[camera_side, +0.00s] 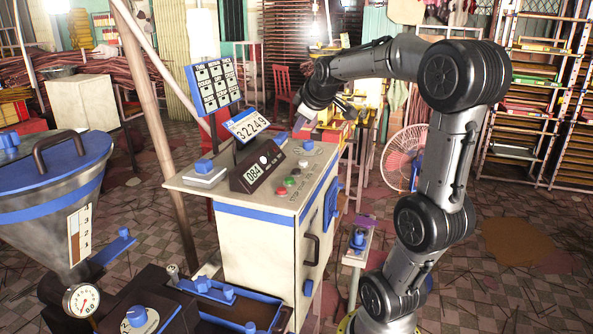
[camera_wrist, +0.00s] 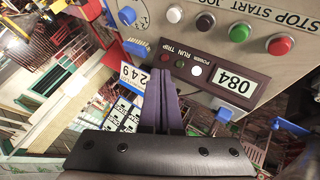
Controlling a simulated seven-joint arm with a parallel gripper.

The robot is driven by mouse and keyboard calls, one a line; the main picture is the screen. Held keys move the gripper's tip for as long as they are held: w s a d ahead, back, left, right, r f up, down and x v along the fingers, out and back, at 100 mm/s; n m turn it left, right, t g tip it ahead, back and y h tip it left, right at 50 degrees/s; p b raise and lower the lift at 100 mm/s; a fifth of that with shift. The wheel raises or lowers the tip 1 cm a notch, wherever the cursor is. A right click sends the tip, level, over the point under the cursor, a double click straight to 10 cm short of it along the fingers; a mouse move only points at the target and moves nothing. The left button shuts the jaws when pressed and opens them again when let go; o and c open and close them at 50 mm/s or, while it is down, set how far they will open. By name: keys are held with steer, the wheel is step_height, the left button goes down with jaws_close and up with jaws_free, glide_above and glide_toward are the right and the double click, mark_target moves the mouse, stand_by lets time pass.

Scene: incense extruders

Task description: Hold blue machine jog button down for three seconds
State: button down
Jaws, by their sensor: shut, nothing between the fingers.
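The cream machine with blue trim (camera_side: 260,245) stands in the middle of the side view. Its sloping top panel carries a row of round buttons. My gripper (camera_side: 300,124) is above the panel's far end, apart from the buttons. Its purple fingers (camera_wrist: 160,75) are shut and empty.
A blue knob (camera_side: 308,145) stands on the panel near my gripper. The dark 084 display (camera_side: 258,168), the 32249 sign (camera_side: 246,125) and a blue-framed board (camera_side: 214,85) rise along the panel's left side. A steel hopper (camera_side: 50,210) stands at left.

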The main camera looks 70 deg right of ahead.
glide_above(299, 176)
steer(key=shift+f, duration=4.4)
steer(key=shift+f, duration=0.15)
steer(key=shift+f, duration=0.25)
steer(key=shift+f, duration=0.6)
stand_by(2.5)
